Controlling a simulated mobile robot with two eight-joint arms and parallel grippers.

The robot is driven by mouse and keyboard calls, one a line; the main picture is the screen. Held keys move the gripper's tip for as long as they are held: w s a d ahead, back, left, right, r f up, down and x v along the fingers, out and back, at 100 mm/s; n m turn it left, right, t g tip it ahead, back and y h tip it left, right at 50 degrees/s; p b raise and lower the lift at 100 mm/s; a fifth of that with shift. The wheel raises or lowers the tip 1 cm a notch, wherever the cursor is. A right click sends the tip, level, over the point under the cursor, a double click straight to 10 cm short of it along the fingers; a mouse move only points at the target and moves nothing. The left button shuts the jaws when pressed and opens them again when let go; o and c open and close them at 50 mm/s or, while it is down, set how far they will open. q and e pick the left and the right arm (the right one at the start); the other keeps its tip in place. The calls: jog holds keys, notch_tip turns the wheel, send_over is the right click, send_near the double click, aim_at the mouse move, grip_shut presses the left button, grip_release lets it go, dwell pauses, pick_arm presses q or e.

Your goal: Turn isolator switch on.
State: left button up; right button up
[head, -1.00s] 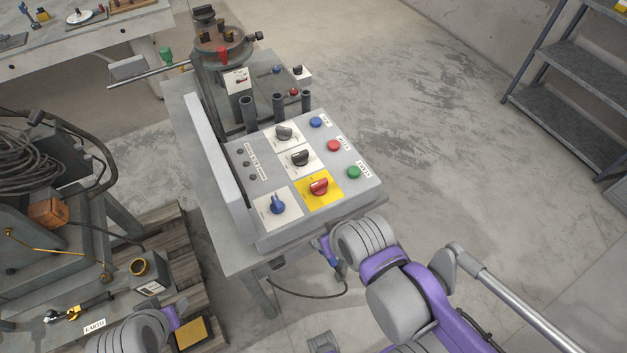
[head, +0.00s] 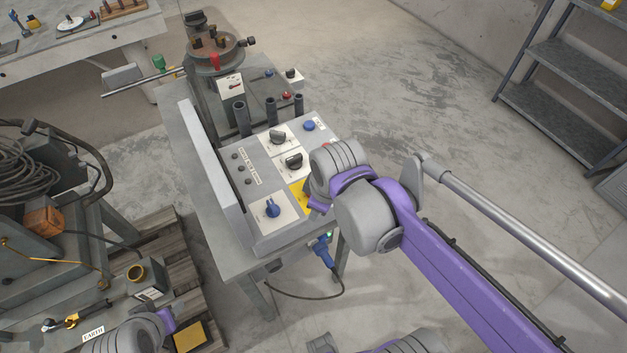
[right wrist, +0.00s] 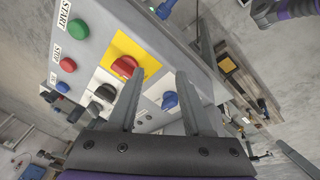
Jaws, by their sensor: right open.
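The red rotary switch (right wrist: 124,66) sits on a yellow plate (right wrist: 137,48) on the grey control box, in the right wrist view. I take it for the isolator switch; its label is not readable. In the head view my right arm hides the red knob, and only a corner of the yellow plate (head: 299,196) shows. My right gripper (right wrist: 158,78) is open and empty above the panel, its left finger close to the red knob; contact cannot be told. The head view hides its fingers. My left arm shows at lower left, its gripper out of view.
A blue knob (head: 271,208) and two black-handled knobs (head: 293,161) share the panel. Green (right wrist: 76,27) and red (right wrist: 68,65) push-buttons line its edge. An upright grey plate (head: 212,175) borders the box. A blue plug with cable (head: 322,250) hangs at the front.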

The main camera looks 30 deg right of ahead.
jog(key=w+d+r+n+g+p, duration=0.1)
jog(key=w+d+r+n+g, duration=0.3)
jog(key=w+n, duration=0.6)
jog(key=shift+n+t, duration=0.4)
jog(key=shift+n, duration=0.1)
jog(key=f, duration=0.3)
jog(key=s+f, duration=0.1)
jog(key=f, duration=0.5)
jog(key=shift+s+a+f+b, duration=0.15)
jog(key=shift+a+b, duration=0.15)
jog(key=shift+a, duration=0.1)
pick_arm(q)
jog(key=shift+w+r, duration=0.2)
jog(key=shift+r, duration=0.25)
pick_arm(e)
grip_shut()
